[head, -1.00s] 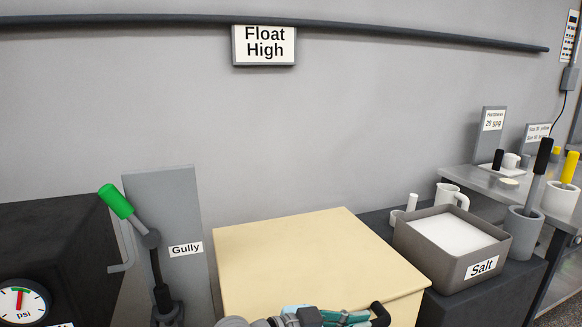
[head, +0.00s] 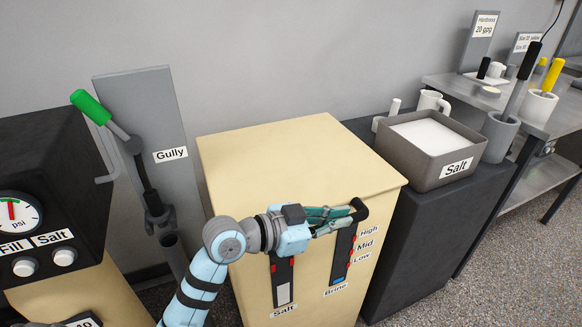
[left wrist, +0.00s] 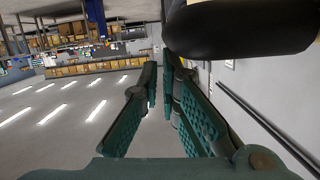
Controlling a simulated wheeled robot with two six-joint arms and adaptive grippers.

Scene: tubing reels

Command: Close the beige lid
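The beige lid (head: 300,150) lies flat on top of the beige cabinet (head: 318,290), with no gap that I can see under its edges. A black handle (head: 360,209) sits at its front edge, toward the right, and shows large at the top of the left wrist view (left wrist: 240,32). My left gripper (head: 349,213) is at the front edge, right beside the handle. Its teal fingers (left wrist: 160,85) are apart with nothing between them; the handle is outside them. Whether a finger touches the handle is unclear. My right gripper is not in view.
A grey salt bin (head: 435,150) stands on a dark block right of the cabinet. A grey Gully panel (head: 140,110) with a green-handled lever (head: 91,107) stands to the left, beside a black box with a psi gauge (head: 14,212). Floor is free at the lower right.

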